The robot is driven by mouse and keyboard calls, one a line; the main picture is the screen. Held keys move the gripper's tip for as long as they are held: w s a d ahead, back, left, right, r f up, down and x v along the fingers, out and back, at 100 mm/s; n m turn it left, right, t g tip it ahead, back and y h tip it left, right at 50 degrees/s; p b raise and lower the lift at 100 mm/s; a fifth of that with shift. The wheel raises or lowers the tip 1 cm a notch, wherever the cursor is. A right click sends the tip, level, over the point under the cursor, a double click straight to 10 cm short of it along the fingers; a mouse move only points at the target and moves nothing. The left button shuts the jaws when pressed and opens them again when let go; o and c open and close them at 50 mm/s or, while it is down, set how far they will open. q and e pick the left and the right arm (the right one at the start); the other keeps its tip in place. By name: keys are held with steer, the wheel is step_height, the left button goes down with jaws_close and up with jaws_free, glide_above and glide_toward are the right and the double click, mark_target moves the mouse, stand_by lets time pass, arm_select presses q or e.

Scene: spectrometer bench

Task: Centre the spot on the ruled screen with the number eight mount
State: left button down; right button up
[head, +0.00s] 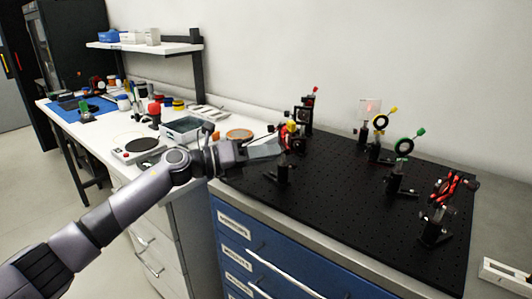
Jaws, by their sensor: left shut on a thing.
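The black optical breadboard (330,195) carries several post-mounted optics. A pale translucent plate, apparently the ruled screen (371,108), stands at the back with a faint reddish patch on it; its ruling is too small to read. My left gripper (280,145) reaches in from the left and is shut at a mount with red and yellow knobs (291,131). The fingers partly hide this mount, and the exact part gripped is too small to tell. No mount number is legible, so I cannot tell which is number eight. My right gripper is out of view.
Ring mounts with a yellow knob (378,124) and a green knob (404,147) stand to the right. A red-and-black mount (440,205) is near the right edge. Another mount (306,108) stands behind my gripper. The breadboard's front middle is mostly clear.

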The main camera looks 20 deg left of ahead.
arm_select(q)
steer(key=c, duration=1.1)
jaws_free()
steer(key=shift+o, duration=0.2)
steer(key=b+v, duration=0.1)
steer(key=v, duration=0.6)
steer(key=shift+b, duration=0.35)
steer(key=shift+a, duration=0.1)
